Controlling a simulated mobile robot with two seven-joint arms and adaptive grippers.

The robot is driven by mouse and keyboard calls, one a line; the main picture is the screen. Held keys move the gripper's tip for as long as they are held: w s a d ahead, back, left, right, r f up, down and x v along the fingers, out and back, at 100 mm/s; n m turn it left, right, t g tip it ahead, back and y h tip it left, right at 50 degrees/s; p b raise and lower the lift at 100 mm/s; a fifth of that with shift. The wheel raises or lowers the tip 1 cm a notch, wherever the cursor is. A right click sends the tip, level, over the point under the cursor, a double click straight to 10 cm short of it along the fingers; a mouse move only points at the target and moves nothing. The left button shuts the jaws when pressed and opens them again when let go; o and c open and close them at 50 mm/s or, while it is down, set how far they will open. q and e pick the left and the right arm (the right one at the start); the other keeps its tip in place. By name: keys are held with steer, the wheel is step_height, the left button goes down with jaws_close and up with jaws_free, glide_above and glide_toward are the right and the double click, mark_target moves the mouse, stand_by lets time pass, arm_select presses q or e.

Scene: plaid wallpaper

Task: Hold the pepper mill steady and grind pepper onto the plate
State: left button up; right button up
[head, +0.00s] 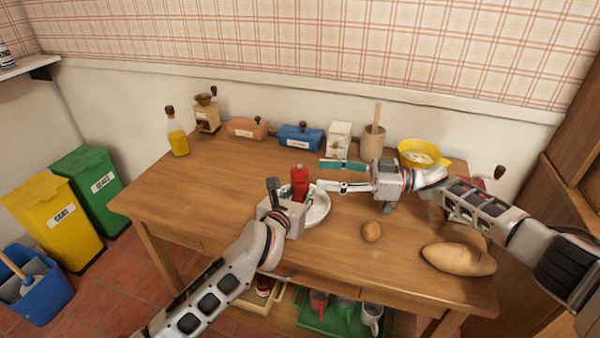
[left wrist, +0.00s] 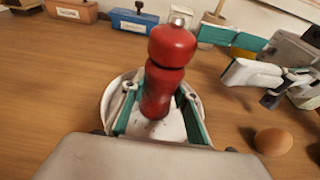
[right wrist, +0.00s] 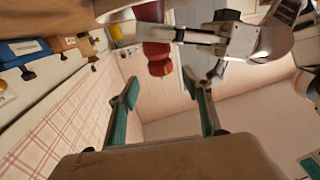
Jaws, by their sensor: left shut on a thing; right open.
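The red pepper mill (head: 299,181) stands upright over the white plate (head: 319,211) near the table's front middle. My left gripper (head: 287,196) is shut on the mill's lower body. In the left wrist view the mill (left wrist: 168,65) rises between the fingers (left wrist: 158,118), with the plate (left wrist: 108,100) behind and below. My right gripper (head: 343,176) is open and empty, to the right of the mill, its fingers pointing toward it. In the right wrist view the mill (right wrist: 156,58) lies ahead of the open fingers (right wrist: 160,88). The mill's base is partly hidden.
The wooden table (head: 220,200) is clear at left. An egg (head: 371,232) and a bread loaf (head: 458,259) lie at front right. A yellow bowl (head: 424,154), mortar (head: 372,142), boxes (head: 300,136), grinder (head: 207,115) and oil bottle (head: 177,138) line the back.

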mark_target(300, 172)
steer(key=a, duration=0.7)
steer(key=shift+w+a, duration=0.2)
steer(key=shift+w, duration=0.2)
steer(key=c, duration=1.1)
